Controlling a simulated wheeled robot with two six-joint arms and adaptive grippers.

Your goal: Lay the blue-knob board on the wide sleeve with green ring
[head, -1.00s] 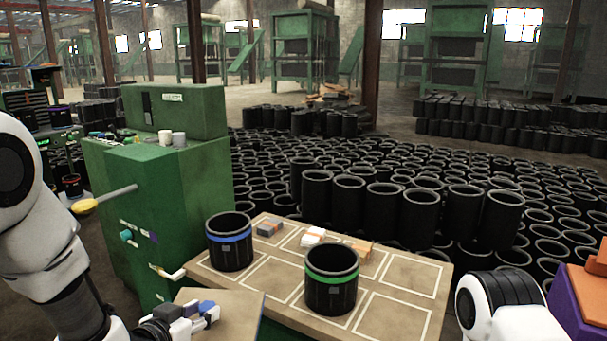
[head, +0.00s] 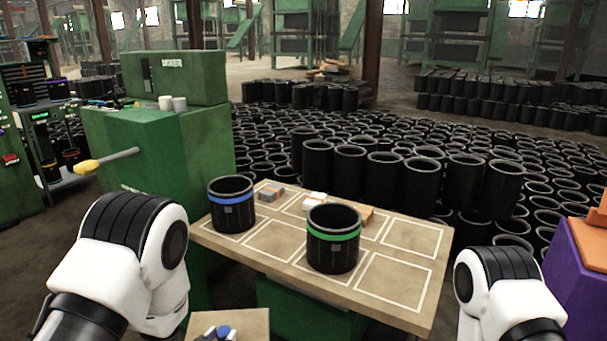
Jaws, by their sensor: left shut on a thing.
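The wide black sleeve with a green ring (head: 333,250) stands upright on the tan table, near its middle, with its top open. The blue-knob board (head: 250,322), a flat tan panel, shows at the bottom edge, partly cut off by the frame. My left gripper (head: 216,334) is at the board's blue knob, shut on it; only a little of it shows. The board is in front of the table and to the left of the green-ring sleeve, apart from it. My right arm shows at the lower right, but its gripper is out of the frame.
A blue-ringed sleeve (head: 231,218) stands left of the green-ring one. Small blocks lie behind on the table (head: 395,285), whose outlined squares at right are free. A green machine (head: 150,150) with a yellow-tipped lever (head: 105,160) stands left. Many black sleeves fill the floor behind.

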